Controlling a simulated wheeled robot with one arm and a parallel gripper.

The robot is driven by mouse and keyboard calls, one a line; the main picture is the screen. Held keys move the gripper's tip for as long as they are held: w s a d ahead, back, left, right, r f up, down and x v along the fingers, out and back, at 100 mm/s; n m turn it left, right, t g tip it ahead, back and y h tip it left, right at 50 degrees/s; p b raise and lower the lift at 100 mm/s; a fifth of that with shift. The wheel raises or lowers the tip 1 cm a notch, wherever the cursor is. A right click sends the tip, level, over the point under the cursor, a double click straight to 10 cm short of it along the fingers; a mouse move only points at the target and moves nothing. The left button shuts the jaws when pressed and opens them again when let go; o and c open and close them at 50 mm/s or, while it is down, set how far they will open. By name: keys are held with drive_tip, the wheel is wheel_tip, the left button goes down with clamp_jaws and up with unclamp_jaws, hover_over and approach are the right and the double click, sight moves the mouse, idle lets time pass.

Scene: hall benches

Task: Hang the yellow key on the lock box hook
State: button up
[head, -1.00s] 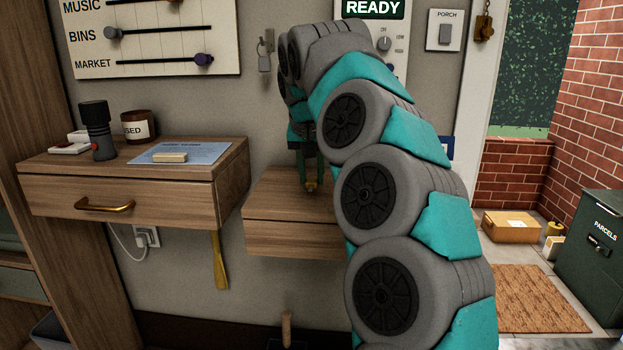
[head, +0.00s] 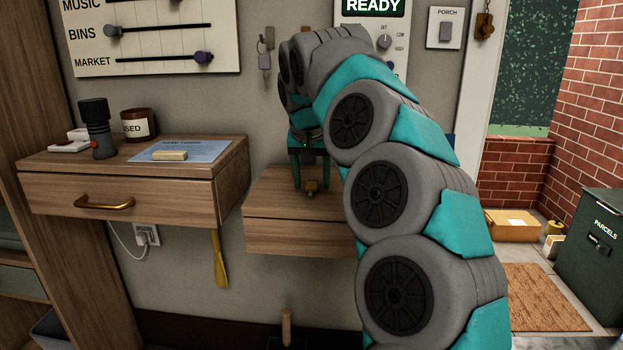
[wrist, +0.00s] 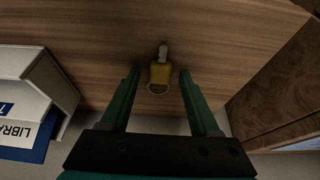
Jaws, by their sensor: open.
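The yellow key (head: 311,187) lies on the lower wooden shelf (head: 265,205) in the head view. The wrist view shows its yellow head (wrist: 160,73), with a grey metal part at the far end and a ring at the near end. My gripper (head: 310,178) is open, with its green fingers on either side of the key and apart from it. A small hook fixture with a grey key or tag (head: 265,50) is on the wall above; I cannot tell whether it is the lock box hook.
A higher drawer unit (head: 120,190) stands to the left with a jar, a dark cylinder and a paper on top. A white and blue library box (wrist: 40,95) is beside the shelf in the wrist view. A brass fixture (head: 485,25) hangs at the door frame.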

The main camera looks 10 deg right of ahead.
idle(0.3)
drive_tip(key=shift+v, duration=3.9)
